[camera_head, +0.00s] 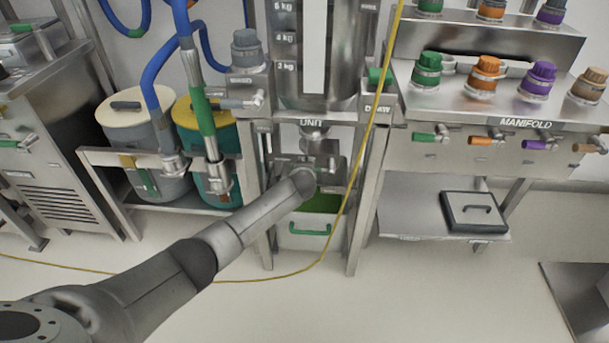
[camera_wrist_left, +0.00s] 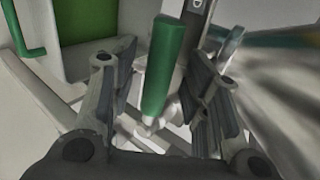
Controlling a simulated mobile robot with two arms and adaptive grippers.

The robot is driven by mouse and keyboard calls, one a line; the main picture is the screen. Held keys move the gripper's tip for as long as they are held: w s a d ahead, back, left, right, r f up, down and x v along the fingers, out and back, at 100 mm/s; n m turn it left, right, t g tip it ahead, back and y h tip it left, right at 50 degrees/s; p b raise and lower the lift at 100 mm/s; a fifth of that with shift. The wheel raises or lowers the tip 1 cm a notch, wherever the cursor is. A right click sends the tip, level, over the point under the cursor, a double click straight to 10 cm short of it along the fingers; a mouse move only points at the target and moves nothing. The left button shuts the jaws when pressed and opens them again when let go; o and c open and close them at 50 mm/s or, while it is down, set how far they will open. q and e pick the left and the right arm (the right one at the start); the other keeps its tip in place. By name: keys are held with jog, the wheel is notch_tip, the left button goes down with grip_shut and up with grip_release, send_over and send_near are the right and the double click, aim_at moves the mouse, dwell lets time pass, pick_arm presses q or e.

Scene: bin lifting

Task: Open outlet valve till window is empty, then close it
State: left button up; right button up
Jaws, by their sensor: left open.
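The unit's tank stands at top centre in the head view, with a pale vertical window (camera_head: 314,45) beside kg marks. I see no clear liquid line in the window. My left gripper (camera_head: 320,165) is at the outlet under the tank, small and partly hidden by my own wrist. In the left wrist view my left gripper (camera_wrist_left: 158,85) is open, with a green valve handle (camera_wrist_left: 163,60) between its fingers. Gaps show on both sides of the handle, and I cannot tell if either finger touches it. My right gripper is not in view.
A bin (camera_head: 307,240) with a green handle and green inside sits under the outlet. A manifold (camera_head: 470,155) with coloured caps and valves stands right. Hoses and drums (camera_head: 155,180) are left. A yellow cable (camera_head: 372,125) hangs before the unit.

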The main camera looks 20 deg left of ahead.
pick_arm(q)
jog(key=v, duration=1)
jog(key=shift+s, duration=0.15)
jog(key=shift+r, duration=0.1)
